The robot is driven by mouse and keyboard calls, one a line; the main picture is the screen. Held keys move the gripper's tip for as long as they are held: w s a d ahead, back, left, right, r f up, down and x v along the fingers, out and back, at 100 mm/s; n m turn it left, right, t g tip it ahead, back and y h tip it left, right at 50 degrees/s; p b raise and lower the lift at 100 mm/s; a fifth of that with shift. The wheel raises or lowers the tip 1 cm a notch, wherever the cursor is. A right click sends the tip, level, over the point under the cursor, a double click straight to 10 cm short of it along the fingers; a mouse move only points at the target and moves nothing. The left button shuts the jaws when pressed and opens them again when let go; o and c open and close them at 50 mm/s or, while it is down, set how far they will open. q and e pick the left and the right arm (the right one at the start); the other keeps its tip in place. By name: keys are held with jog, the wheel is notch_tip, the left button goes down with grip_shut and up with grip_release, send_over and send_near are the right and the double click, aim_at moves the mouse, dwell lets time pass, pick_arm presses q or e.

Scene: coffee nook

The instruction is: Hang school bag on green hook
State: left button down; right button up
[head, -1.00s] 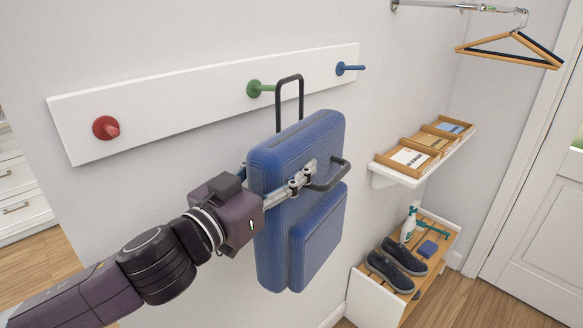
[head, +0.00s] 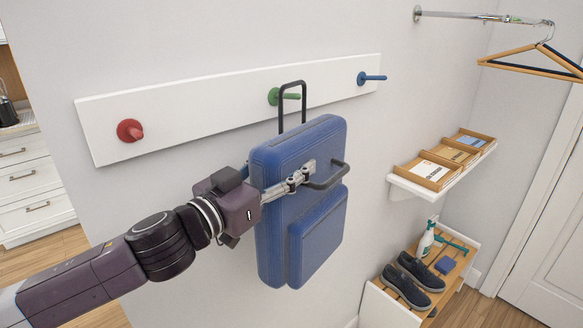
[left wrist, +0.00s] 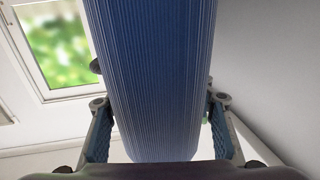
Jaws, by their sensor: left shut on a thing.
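The blue school bag (head: 283,165) hangs upright in front of the wall, with a black loop (head: 304,95) on top and a dark handle on its front. My left gripper (head: 290,183) is shut on the bag's body, coming from the left. In the left wrist view the bag (left wrist: 155,80) fills the space between the fingers (left wrist: 160,135). The green hook (head: 273,96) is on the white rail; its peg shows inside the loop's outline. I cannot tell whether the peg passes through the loop or lies behind it. My right gripper is not in view.
The white rail (head: 200,115) also bears a red hook (head: 130,130) and a blue hook (head: 364,78). At the right are a shelf with trays (head: 440,175), a shoe bench (head: 385,300) and a rod with hangers (head: 480,17). Wall below the rail at left is clear.

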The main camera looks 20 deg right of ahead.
pick_arm(q)
jog(key=shift+w+a+f, duration=0.2)
jog(key=shift+w, duration=0.35)
jog(key=shift+w+a+f, duration=0.15)
jog(key=shift+w+a, duration=0.05)
jog(key=shift+w, duration=0.3)
